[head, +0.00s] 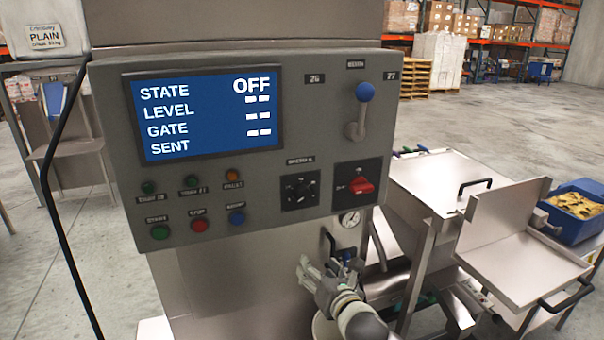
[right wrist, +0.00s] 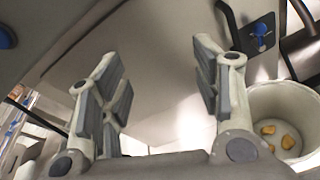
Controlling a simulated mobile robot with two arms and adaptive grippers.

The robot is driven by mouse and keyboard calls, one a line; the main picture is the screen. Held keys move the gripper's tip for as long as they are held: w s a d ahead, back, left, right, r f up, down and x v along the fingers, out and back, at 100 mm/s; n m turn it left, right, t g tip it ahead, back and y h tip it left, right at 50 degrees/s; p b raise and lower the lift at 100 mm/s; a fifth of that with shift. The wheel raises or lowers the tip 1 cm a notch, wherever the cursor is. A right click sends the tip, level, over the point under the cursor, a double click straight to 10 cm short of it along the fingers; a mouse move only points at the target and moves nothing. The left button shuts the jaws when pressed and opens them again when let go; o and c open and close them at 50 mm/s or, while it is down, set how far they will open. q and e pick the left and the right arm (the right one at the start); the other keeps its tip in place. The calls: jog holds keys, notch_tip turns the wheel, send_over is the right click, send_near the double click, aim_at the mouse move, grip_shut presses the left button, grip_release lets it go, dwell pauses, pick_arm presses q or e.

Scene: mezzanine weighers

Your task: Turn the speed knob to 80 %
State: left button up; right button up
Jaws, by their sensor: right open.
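The speed knob (head: 300,190) is a small black dial on a black square plate at the lower middle of the grey control panel (head: 230,80). Its exact setting is too small to read. The screen (head: 205,113) shows STATE OFF, with dashes for LEVEL and GATE. My right gripper (head: 308,268) is below the panel in the head view, beneath the knob and apart from it. In the right wrist view its fingers (right wrist: 160,85) are spread with nothing between them. My left gripper is not in view.
A red rotary switch (head: 362,186) sits right of the knob, and a blue-ball lever (head: 362,112) above it. Coloured buttons (head: 198,225) are at the panel's left. A gauge (head: 349,219) and a white bucket (right wrist: 285,105) are near my right gripper. Steel bins (head: 450,180) stand right.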

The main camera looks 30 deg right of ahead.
aim_at(304, 197)
notch_tip(304, 197, up, 15)
jog(key=s+n+t+p, duration=0.2)
jog(key=s+n+t, duration=0.1)
jog(key=n, duration=0.1)
jog(key=p+x, duration=0.1)
jog(key=x, duration=0.2)
jog(key=p+x, duration=0.1)
jog(key=x, duration=0.2)
jog(key=a+p+x, duration=0.1)
jog(key=x, duration=0.2)
jog(key=shift+w+r, duration=0.2)
jog(key=shift+w, duration=0.25)
jog(key=shift+w+d+f+p, duration=0.1)
jog(key=shift+w+p, duration=0.25)
jog(key=shift+w, duration=0.3)
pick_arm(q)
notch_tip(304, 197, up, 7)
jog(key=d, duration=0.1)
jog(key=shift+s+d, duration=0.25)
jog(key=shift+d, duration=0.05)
pick_arm(e)
jog(key=shift+n, duration=0.3)
jog(key=c, duration=1)
jog(key=shift+c, duration=0.2)
